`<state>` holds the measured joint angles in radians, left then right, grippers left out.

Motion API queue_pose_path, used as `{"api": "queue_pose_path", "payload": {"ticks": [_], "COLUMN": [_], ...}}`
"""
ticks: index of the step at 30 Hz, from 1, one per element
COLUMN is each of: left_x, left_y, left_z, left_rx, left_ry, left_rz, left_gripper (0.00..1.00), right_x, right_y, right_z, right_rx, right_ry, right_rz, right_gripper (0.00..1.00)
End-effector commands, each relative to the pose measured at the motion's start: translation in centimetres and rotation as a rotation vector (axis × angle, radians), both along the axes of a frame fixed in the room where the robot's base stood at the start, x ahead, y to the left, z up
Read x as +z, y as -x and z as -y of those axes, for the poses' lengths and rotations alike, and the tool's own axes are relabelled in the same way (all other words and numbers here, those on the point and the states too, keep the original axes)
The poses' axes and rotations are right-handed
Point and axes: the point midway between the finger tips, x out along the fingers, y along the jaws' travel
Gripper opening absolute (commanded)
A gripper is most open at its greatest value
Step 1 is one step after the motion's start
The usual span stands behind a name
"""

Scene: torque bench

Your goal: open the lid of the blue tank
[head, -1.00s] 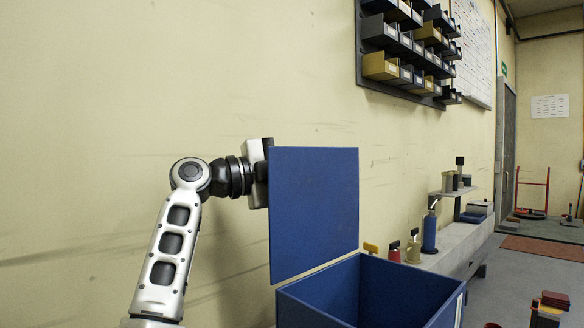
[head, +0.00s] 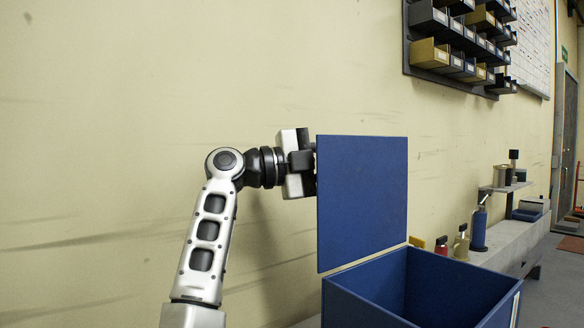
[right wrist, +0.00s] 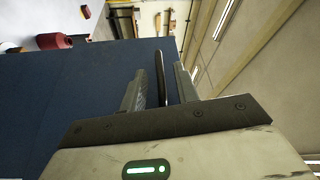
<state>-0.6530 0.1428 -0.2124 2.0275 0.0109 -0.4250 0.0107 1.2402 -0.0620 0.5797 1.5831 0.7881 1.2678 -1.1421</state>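The blue tank (head: 365,300) stands at the lower right of the head view, its top open and its inside showing. Its blue lid (head: 362,200) stands about upright along the tank's left rim. My right gripper (head: 310,168) is at the lid's left side, near its upper part; the fingertips are largely hidden behind the lid. In the right wrist view the gripper (right wrist: 158,72) is open, its fingers apart beside the lid's blue face (right wrist: 80,95). A dark bar (right wrist: 161,80), like a handle, shows between the fingers with gaps on both sides. My left gripper is out of view.
A bench (head: 515,245) along the wall, right of the tank, carries bottles, including a dark blue one (head: 479,228) and a red-topped one (head: 441,246). A bin rack (head: 465,50) hangs above. The wall left of my arm is bare.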

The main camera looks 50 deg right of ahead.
Motion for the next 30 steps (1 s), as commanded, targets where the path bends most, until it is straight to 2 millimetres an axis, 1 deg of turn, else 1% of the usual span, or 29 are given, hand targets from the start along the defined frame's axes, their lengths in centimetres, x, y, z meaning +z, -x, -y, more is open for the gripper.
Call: {"api": "queue_pose_path", "payload": {"ticks": [1,9,15,18,21,30], "left_x": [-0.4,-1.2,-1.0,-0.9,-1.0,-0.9], "left_y": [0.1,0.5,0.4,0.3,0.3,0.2], "left_z": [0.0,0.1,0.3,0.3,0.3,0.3], "left_rx": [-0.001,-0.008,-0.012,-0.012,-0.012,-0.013], "left_ry": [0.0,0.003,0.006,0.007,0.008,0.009], "left_rz": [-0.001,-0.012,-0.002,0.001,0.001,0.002], "left_gripper": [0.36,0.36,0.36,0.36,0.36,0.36], "right_x": [-0.3,-0.8,-1.0,-1.1,-1.1,-1.1], "right_y": [-0.9,-5.1,-7.4,-8.2,-8.6,-8.7], "right_z": [-0.9,-6.0,-8.9,-9.8,-10.3,-10.5], "right_rx": [0.006,0.006,0.002,0.002,0.001,-0.001], "right_ry": [0.001,0.001,0.002,0.001,0.001,0.002], "right_rz": [-0.001,-0.001,0.0,0.0,0.0,0.001], "right_gripper": [0.31,0.31,0.31,0.31,0.31,0.31]}}
